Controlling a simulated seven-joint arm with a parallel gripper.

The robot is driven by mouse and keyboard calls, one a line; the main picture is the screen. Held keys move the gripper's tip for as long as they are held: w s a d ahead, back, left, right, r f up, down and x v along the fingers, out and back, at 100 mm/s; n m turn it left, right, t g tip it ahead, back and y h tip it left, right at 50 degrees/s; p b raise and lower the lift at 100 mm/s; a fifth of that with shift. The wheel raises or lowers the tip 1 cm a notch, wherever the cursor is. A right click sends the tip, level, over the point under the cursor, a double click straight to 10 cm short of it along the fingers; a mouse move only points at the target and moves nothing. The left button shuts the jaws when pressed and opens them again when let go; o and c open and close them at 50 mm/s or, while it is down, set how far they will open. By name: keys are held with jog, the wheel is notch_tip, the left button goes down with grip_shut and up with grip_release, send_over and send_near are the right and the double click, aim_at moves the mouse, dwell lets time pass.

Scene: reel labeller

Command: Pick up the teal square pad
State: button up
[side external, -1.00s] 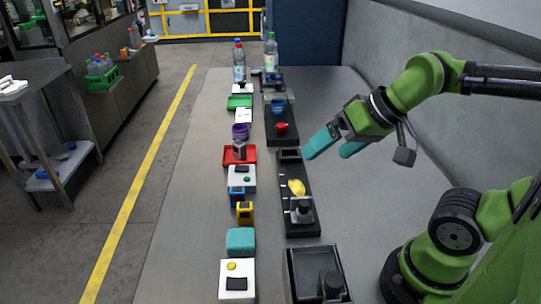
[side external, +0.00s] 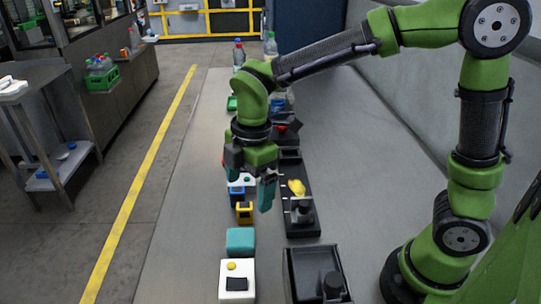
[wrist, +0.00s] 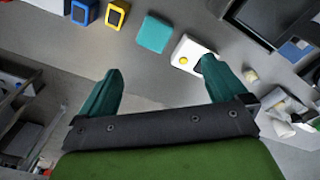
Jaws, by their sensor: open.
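The teal square pad (side external: 240,241) lies flat on the grey bench, between a yellow-framed block and a white box. It also shows in the wrist view (wrist: 154,34), beyond my fingertips and between them across the picture. My gripper (side external: 254,190) has teal fingers and hangs over the bench, farther back along the row than the pad and above it. In the wrist view my gripper (wrist: 160,75) is open, with nothing between its fingers. The pad is fully visible and apart from my gripper.
A white box with a yellow button (side external: 237,280) stands just in front of the pad. A yellow block (side external: 244,213) and a blue block (side external: 237,196) stand behind it. A black tray (side external: 317,274) and a black board with a yellow item (side external: 297,187) are to the right. The bench's left strip is clear.

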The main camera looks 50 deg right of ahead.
jog(key=w+a+n, duration=0.2)
jog(key=n, duration=0.9)
send_over(240, 238)
jog(key=shift+g+h, duration=0.3)
jog(key=shift+h, duration=0.1)
notch_tip(240, 238, down, 11)
jog(key=shift+a+r, duration=0.1)
jog(key=shift+f, duration=3.05)
jog(key=shift+c, duration=0.5)
jog(key=c, duration=0.9)
notch_tip(240, 238, up, 10)
jog(key=shift+r, duration=0.1)
jog(key=shift+c, duration=0.2)
